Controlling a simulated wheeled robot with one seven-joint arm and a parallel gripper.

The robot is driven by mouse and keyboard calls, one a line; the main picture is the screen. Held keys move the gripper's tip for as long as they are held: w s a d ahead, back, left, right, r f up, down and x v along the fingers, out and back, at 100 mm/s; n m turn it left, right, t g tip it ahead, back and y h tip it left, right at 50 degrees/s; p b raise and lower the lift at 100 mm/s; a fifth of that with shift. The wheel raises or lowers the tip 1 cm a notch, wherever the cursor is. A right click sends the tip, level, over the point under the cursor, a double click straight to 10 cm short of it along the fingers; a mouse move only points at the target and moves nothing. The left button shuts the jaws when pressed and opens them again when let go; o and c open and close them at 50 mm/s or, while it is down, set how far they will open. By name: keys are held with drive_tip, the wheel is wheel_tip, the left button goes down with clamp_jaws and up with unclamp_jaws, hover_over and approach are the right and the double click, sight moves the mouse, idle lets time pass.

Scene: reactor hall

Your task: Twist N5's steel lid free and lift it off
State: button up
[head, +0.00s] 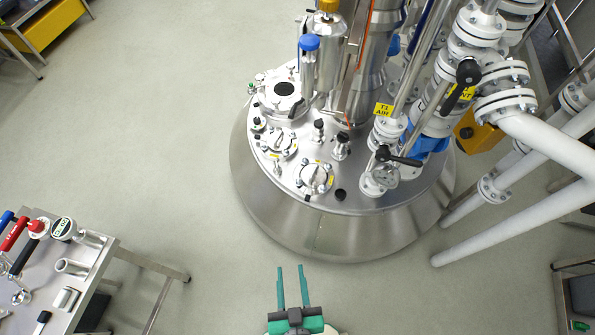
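A steel reactor vessel (330,228) stands at the centre, its round top carrying several fittings. Two round, bolted steel covers with small yellow tags sit on its front: a nearer cover (315,178) and one behind it to the left (278,144). The tag lettering is too small to read, so I cannot tell which fitting is N5. My gripper (291,268) is in the lower middle, in front of the vessel's near rim in the picture. Its two green fingers are spread apart with only floor visible between them. It holds nothing and appears clear of the covers.
Tall cylinders (330,45) and a valve with a black handle (397,158) rise from the vessel top. White flanged pipes (545,140) crowd the right. A steel table (100,262) with tools and fittings stands at lower left. The floor (175,120) between is clear.

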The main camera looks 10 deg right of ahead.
drive_tip(key=w+d+f+g, duration=0.2)
drive_tip(key=w+f, duration=0.7)
drive_tip(key=f, duration=0.4)
drive_tip(key=m+g+h, duration=0.4)
drive_tip(key=m+g, duration=0.2)
drive_tip(key=g, duration=0.3)
approach(311, 177)
drive_tip(key=x, duration=0.9)
drive_tip(key=shift+a, duration=0.1)
